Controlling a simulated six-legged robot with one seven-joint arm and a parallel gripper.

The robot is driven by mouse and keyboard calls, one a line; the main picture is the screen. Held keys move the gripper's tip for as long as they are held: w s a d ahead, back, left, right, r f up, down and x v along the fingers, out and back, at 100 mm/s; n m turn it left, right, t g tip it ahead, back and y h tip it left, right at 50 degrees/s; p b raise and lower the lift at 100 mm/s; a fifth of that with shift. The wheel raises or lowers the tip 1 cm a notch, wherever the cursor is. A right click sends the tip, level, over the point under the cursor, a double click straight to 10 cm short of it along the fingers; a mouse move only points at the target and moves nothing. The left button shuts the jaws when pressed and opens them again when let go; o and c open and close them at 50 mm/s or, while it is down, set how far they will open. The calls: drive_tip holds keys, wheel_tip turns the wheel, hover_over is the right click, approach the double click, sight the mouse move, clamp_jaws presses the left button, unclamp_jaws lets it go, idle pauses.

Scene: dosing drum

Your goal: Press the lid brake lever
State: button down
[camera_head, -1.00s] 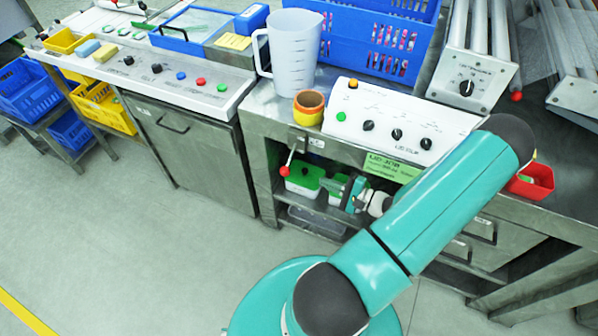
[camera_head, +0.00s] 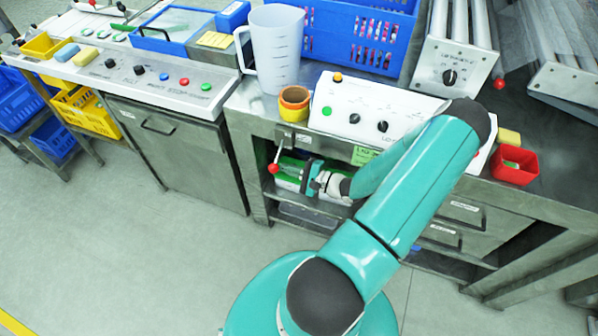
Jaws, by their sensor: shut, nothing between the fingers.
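A lever with a red ball knob (camera_head: 273,169) hangs from a small bracket on the front edge of the steel bench, below the orange-rimmed cup. Its thin rod slants down and left to the knob. I take this for the lid brake lever, though no readable label confirms it. My gripper (camera_head: 287,170) is shut and empty just to the right of the knob, pointing left, in front of the open shelf. The fingertips are small here, and I cannot tell whether they touch the knob.
A white control panel (camera_head: 368,112) with dark knobs stands on the bench above my arm. A clear measuring jug (camera_head: 275,50) and the orange-rimmed cup (camera_head: 294,103) stand to its left. A green-lidded container (camera_head: 289,183) sits on the shelf behind my gripper.

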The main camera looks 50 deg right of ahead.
drive_tip(key=shift+w, duration=0.15)
drive_tip(key=shift+a+r+m, duration=0.35)
drive_tip(key=shift+m, duration=0.15)
idle(0.4)
wheel_tip(320, 180, up, 8)
drive_tip(key=a+m, duration=0.1)
drive_tip(key=m, duration=0.8)
drive_tip(key=shift+s+a+f+g+y, duration=0.2)
drive_tip(key=shift+s+a+g+y, duration=0.1)
drive_tip(key=shift+s+g+y, duration=0.1)
drive_tip(key=shift+r, duration=0.1)
drive_tip(key=shift+s, duration=0.1)
idle(0.3)
